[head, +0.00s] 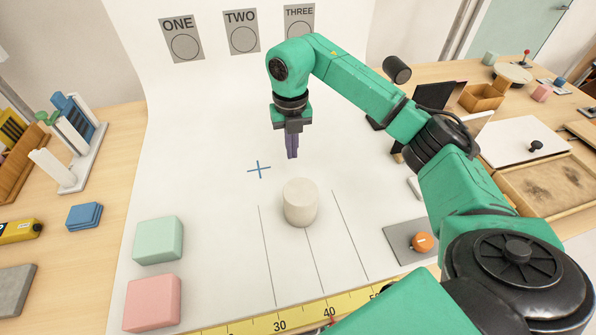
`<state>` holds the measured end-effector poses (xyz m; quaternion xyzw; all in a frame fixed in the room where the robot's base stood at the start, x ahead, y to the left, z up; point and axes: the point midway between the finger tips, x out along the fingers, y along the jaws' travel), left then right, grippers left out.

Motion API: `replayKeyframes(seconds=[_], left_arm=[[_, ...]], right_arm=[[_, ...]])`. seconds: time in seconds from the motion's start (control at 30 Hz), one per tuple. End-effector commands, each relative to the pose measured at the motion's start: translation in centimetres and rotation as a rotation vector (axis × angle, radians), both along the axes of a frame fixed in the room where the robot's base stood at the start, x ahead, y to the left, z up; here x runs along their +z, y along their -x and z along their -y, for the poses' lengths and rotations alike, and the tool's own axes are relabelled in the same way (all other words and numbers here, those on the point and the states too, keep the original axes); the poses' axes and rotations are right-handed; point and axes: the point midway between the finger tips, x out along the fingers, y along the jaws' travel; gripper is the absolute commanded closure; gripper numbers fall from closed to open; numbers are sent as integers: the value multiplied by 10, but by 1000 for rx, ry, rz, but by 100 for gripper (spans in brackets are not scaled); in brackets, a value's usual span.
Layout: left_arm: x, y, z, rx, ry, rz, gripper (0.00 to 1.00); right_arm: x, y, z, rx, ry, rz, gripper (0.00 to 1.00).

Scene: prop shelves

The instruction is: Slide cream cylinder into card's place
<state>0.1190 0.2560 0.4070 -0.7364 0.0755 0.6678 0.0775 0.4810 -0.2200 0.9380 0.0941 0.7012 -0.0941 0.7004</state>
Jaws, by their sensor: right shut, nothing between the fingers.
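The cream cylinder (300,203) stands upright on the white sheet, over the top part of the thin drawn lines. My right gripper (292,156) points down just behind the cylinder in the picture, its fingers together and empty. A small gap shows between the fingertips and the cylinder's top; I cannot tell their height above the sheet. Three grey cards with circles hang on the white backdrop: ONE (182,37), TWO (241,32) and THREE (299,20). THREE is partly covered at its bottom by my arm. My left gripper is not in view.
A blue cross (259,170) is marked left of the gripper. Green (158,240) and pink (152,302) blocks lie at the front left. A yellow ruler (290,318) runs along the front. A grey plate with an orange knob (422,242) is at right. The sheet's middle left is clear.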

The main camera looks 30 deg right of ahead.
Motion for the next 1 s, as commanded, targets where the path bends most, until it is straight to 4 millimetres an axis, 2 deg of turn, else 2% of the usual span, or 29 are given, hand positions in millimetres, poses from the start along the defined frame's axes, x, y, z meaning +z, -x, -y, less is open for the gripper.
replayKeyframes(seconds=[0.1,0.2,0.4,0.43,0.6,1.0], left_arm=[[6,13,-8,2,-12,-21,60],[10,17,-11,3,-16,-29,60],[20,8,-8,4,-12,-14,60],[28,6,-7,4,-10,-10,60],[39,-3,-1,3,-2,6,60],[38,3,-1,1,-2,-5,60]], right_arm=[[-22,1,0,-1,0,-6,100],[-44,2,0,-1,-1,-7,100],[-86,3,0,0,0,-5,100],[-80,10,-2,3,0,-3,100],[-82,34,-9,1,0,-2,100],[-85,39,-11,0,-1,-1,100]])
